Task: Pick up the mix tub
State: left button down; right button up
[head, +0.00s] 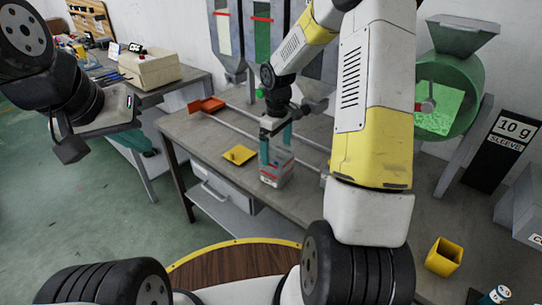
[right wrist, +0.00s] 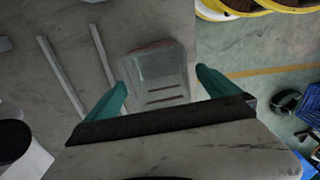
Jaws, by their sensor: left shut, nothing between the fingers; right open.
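The mix tub (head: 275,176) is a clear, pale tub with red and dark markings. It stands on the grey bench (head: 218,142). In the right wrist view the tub (right wrist: 160,76) shows between and beyond the teal fingertips. My right gripper (head: 276,148) is open and points down at the tub, with its teal fingers overlapping the tub's upper part in the head view. I cannot tell whether the fingers touch it. My left gripper (head: 70,150) is shut and empty, away from the bench at the left.
A yellow tray (head: 239,154) and an orange-red scoop (head: 207,105) lie left of the tub. Two metal rails (head: 232,126) run along the bench behind it. A green drum (head: 447,95) and a yellow cup (head: 444,256) are at the right.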

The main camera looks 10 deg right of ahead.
jog(key=f, duration=0.7)
jog(key=shift+w+d+f, duration=0.1)
jog(key=shift+w+f, duration=0.05)
jog(key=shift+w, duration=0.05)
jog(key=shift+c, duration=0.2)
jog(key=c, duration=1.3)
jog(key=shift+o, duration=0.2)
